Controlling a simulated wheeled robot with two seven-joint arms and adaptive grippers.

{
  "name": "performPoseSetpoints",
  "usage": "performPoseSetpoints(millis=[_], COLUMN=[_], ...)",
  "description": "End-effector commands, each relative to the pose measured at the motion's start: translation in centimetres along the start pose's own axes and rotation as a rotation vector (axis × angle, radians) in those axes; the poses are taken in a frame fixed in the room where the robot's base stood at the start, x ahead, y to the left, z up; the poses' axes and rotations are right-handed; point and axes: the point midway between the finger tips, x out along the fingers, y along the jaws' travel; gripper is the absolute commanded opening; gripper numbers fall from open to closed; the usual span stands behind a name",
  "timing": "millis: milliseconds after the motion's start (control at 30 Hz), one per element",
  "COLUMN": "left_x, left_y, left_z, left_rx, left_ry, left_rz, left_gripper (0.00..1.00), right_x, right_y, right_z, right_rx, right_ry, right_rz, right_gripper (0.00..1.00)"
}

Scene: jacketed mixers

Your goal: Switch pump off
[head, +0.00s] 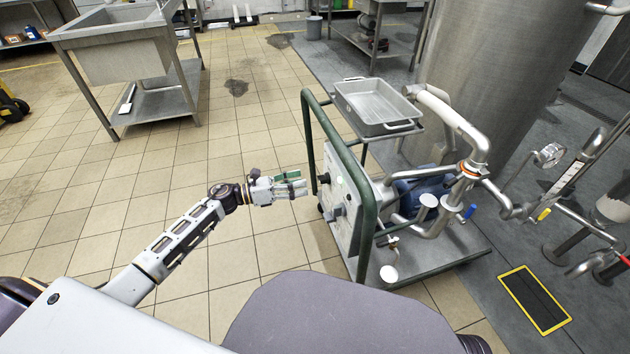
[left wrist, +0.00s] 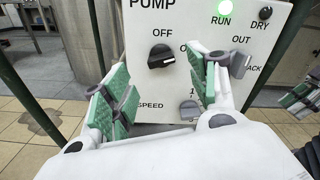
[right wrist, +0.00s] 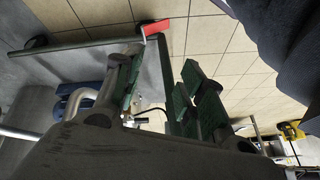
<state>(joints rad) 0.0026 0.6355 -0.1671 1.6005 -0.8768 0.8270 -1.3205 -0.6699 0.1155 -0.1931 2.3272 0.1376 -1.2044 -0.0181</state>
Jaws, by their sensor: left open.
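The pump panel (left wrist: 145,25) is a pale plate with a lit green RUN lamp (left wrist: 225,8). Its black pump knob (left wrist: 160,56) sits below the word OFF; the label to its right is partly hidden by a finger. I cannot tell surely where the knob points. My left gripper (left wrist: 158,78) is open and empty in front of the panel, the knob showing between its fingers, apart from them. In the head view my left gripper (head: 281,188) is just left of the panel (head: 342,195). My right gripper (right wrist: 162,88) has its fingers apart, nothing held between them.
The panel also has a SPEED knob (left wrist: 188,110), an OUT/BACK knob (left wrist: 240,63) and a dark DRY lamp (left wrist: 265,13). The green cart frame (head: 365,180) stands beside the panel. A metal tray (head: 378,105) sits above.

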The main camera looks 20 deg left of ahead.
Motion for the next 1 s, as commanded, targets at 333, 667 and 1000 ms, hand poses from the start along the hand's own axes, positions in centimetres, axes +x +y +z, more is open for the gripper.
performPoseSetpoints(millis=[333, 667, 1000], left_x=[3.9, 5.9, 6.0], left_y=[0.1, 0.0, 0.0], left_z=[0.0, 0.0, 0.0], left_rx=[-0.001, -0.001, -0.001], left_ry=[-0.002, -0.001, 0.0], left_rz=[0.0, 0.0, 0.0], left_gripper=[0.59, 0.59, 0.58], right_x=[1.2, 2.2, 2.0], right_y=[-0.1, -0.1, -0.1], right_z=[0.4, 0.7, 0.4], right_rx=[0.008, 0.014, 0.013], right_ry=[0.024, 0.035, 0.041], right_rz=[-0.013, -0.019, -0.02], right_gripper=[0.4, 0.4, 0.4])
